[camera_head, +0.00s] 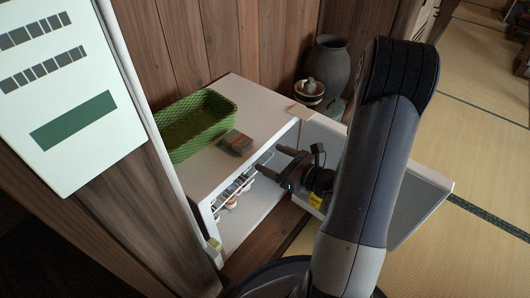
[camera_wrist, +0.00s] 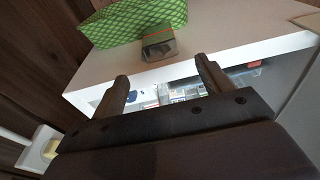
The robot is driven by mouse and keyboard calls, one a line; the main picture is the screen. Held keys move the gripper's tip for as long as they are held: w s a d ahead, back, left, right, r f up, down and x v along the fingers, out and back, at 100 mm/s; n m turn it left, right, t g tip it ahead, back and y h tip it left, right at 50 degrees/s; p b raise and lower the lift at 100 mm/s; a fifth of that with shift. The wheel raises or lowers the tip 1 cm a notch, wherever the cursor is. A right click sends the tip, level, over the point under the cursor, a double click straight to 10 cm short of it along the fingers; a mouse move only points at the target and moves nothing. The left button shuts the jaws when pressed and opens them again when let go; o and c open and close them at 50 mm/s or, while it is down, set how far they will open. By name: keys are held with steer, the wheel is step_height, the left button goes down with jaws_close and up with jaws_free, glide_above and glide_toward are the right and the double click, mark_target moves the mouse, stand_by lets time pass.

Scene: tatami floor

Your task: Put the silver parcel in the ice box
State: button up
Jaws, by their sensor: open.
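The ice box (camera_head: 260,100) is a low white cabinet against the wooden wall, its door (camera_head: 425,205) swung open to the right. A small grey block (camera_head: 236,142) with a reddish stripe lies on its top near the front edge; it may be the silver parcel. It also shows in the wrist view (camera_wrist: 158,48), beyond my fingertips. My gripper (camera_head: 273,163) is open and empty in front of the ice box's opening, between the box and the open door. In the wrist view my gripper (camera_wrist: 162,70) has its fingers spread, apart from the grey block. My arm hides part of the door.
A green woven basket (camera_head: 193,125) stands on the ice box behind the grey block. A wire rack (camera_head: 236,187) and small items are inside the box. A grey vase (camera_head: 328,68) and stacked bowls (camera_head: 309,93) stand behind the door. Open tatami (camera_head: 480,130) lies to the right.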

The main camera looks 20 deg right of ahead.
mark_target(250, 145)
steer(key=shift+o, duration=0.7)
steer(key=shift+s+d+r, duration=0.1)
steer(key=shift+o, duration=0.7)
steer(key=shift+w+r, duration=0.2)
steer(key=w+g, duration=0.1)
steer(key=w+a+n+g+y, duration=0.1)
steer(key=w, duration=0.1)
steer(key=w+a+f+n+g, duration=0.1)
steer(key=w, duration=0.1)
steer(key=shift+a, duration=0.1)
steer(key=shift+r+b+x, duration=0.15)
steer(key=shift+b+x, duration=0.5)
steer(key=shift+x, duration=0.95)
steer(key=shift+r+b+x, duration=0.2)
steer(key=shift+b+x, duration=0.45)
steer(key=shift+x, duration=0.95)
steer(key=shift+w, duration=0.1)
steer(key=shift+c, duration=0.3)
